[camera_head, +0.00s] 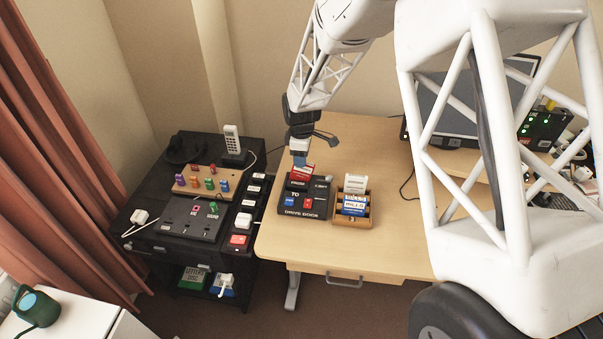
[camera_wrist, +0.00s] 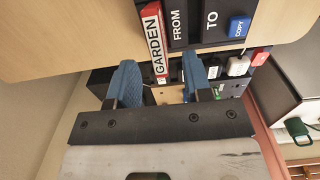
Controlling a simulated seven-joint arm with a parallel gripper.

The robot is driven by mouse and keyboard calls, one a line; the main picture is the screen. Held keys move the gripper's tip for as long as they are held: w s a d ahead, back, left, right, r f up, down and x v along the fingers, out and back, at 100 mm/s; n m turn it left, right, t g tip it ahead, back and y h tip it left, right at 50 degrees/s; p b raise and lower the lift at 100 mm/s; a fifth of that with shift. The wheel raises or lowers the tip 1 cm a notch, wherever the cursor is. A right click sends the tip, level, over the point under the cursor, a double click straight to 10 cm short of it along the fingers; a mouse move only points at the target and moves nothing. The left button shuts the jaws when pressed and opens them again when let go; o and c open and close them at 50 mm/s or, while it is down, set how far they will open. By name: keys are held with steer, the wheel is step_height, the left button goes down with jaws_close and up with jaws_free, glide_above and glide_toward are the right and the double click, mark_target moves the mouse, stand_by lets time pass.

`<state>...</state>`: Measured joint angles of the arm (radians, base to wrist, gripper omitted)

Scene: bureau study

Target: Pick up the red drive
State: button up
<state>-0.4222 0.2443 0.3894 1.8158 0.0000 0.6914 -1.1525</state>
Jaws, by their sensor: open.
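The red drive (camera_head: 302,173) stands upright at the back of the black drive dock (camera_head: 305,204) on the wooden desk. In the wrist view the red drive (camera_wrist: 153,38) shows a white label reading GARDEN. My gripper (camera_head: 299,160) is directly above it in the head view and hides part of it. In the wrist view my gripper (camera_wrist: 159,62) has its two blue fingers spread apart, with the near end of the drive showing between them. I cannot tell whether a finger touches it. The dock also shows FROM, TO and a blue COPY button (camera_wrist: 239,27).
A wooden holder (camera_head: 353,219) with several labelled drives stands close to the dock's right. A dark cabinet (camera_head: 140,215) on the left carries a wooden board (camera_head: 190,188) of coloured pieces and a phone (camera_head: 232,140). The desk front right of the holder (camera_head: 405,235) is clear.

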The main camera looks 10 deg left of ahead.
mark_target(301, 173)
steer(key=shift+w+f, duration=0.1)
steer(key=shift+f, duration=2.4)
steer(key=shift+c, duration=0.4)
jaws_close()
